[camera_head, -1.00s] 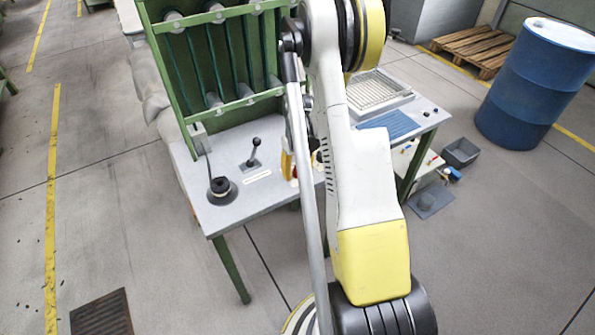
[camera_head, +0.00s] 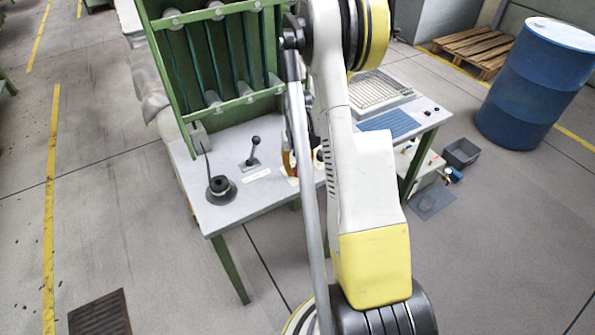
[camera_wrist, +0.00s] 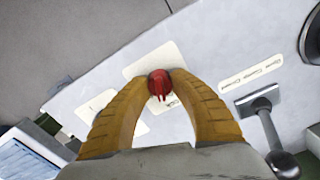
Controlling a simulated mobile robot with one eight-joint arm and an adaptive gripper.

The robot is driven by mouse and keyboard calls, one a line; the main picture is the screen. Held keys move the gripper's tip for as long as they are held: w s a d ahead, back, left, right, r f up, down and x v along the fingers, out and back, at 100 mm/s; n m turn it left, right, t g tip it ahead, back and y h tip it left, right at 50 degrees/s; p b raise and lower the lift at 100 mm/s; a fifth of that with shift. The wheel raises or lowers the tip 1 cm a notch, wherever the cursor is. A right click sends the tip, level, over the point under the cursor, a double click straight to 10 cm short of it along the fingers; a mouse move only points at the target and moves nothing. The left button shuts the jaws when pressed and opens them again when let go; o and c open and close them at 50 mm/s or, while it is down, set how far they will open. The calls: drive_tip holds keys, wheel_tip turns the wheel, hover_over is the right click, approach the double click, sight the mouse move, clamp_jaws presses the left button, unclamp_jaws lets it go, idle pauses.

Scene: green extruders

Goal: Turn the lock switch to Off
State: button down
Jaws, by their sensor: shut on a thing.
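A small red knob, the lock switch (camera_wrist: 160,84), sits on a pale label plate on the light grey panel in the wrist view. My gripper (camera_wrist: 162,87) has its two yellow ribbed fingers curved around the knob, with the tips closed on its sides. The fingertips hide part of the knob's edges and of the label lettering, so I cannot read its setting. In the head view, my gripper (camera_head: 289,162) shows only as a bit of yellow at the table, mostly behind my arm, and the knob cannot be made out clearly.
A black-knobbed lever (camera_head: 253,152) stands left of my gripper, and a round black control (camera_head: 219,187) farther left on the grey tabletop (camera_head: 240,206). A green frame (camera_head: 165,75) rises behind. A blue drum (camera_head: 530,85) stands at right. Open floor lies in front.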

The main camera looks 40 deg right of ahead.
sight(297, 166)
drive_tip(key=m+b, duration=0.1)
drive_tip(key=m, duration=0.3)
drive_tip(key=shift+m, duration=0.3)
drive_tip(key=shift+m+b, duration=0.4)
drive_tip(key=shift+m, duration=1.2)
drive_tip(key=c, duration=1.1)
unclamp_jaws()
drive_tip(key=shift+o, duration=0.2)
wheel_tip(297, 166, up, 12)
